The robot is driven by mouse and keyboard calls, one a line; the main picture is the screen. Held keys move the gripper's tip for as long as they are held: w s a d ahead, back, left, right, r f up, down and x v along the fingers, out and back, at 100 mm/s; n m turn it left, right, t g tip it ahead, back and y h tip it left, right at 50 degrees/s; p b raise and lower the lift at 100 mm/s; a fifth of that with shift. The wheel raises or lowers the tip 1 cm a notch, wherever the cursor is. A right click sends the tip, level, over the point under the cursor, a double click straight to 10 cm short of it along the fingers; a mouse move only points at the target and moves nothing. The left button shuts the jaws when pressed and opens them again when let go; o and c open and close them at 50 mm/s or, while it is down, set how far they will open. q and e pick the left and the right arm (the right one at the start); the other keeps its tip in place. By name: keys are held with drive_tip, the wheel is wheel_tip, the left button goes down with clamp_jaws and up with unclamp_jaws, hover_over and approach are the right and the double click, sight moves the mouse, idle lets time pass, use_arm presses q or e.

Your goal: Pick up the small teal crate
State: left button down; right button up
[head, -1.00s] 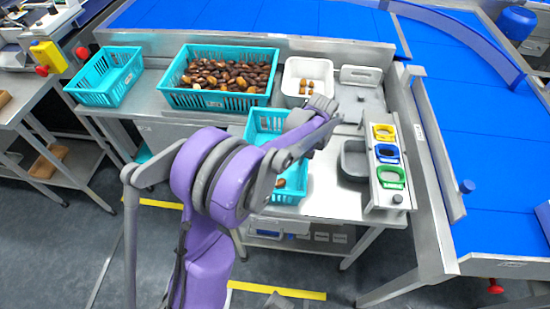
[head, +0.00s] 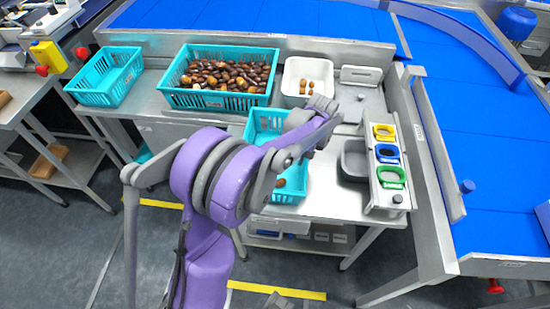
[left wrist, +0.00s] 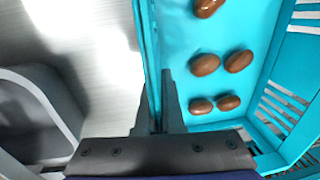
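The small teal crate (head: 290,194) stands on the steel table at the front, partly hidden behind my left arm. In the left wrist view its slatted side wall (left wrist: 300,60) is at the right, with several brown dates (left wrist: 205,64) on its floor. My left gripper (head: 322,116) is at the crate's right side. In the left wrist view the gripper (left wrist: 156,100) has one finger on each side of the near wall and looks closed on it. The fingertips are hidden in the head view. My right gripper is not seen.
A large teal crate full of dates (head: 222,99) and a white tub (head: 307,68) stand behind. Another teal crate (head: 87,97) is at the left. A grey tray (head: 354,160) and a rack with coloured rings (head: 385,155) stand close on the right.

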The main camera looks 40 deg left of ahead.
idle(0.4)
use_arm(q)
wheel_tip(320, 180, up, 9)
drive_tip(key=shift+r+p, duration=0.15)
drive_tip(key=shift+p, duration=0.25)
drive_tip(key=w+d+r+m+p, duration=0.1)
drive_tip(key=d+m+p, duration=0.3)
drive_tip(key=d, duration=0.6)
drive_tip(key=shift+w+r+m+t, duration=0.35)
drive_tip(key=shift+w+m, duration=0.55)
drive_tip(key=shift+m, duration=0.3)
drive_tip(key=shift+d, duration=0.1)
drive_tip(key=shift+s, duration=0.1)
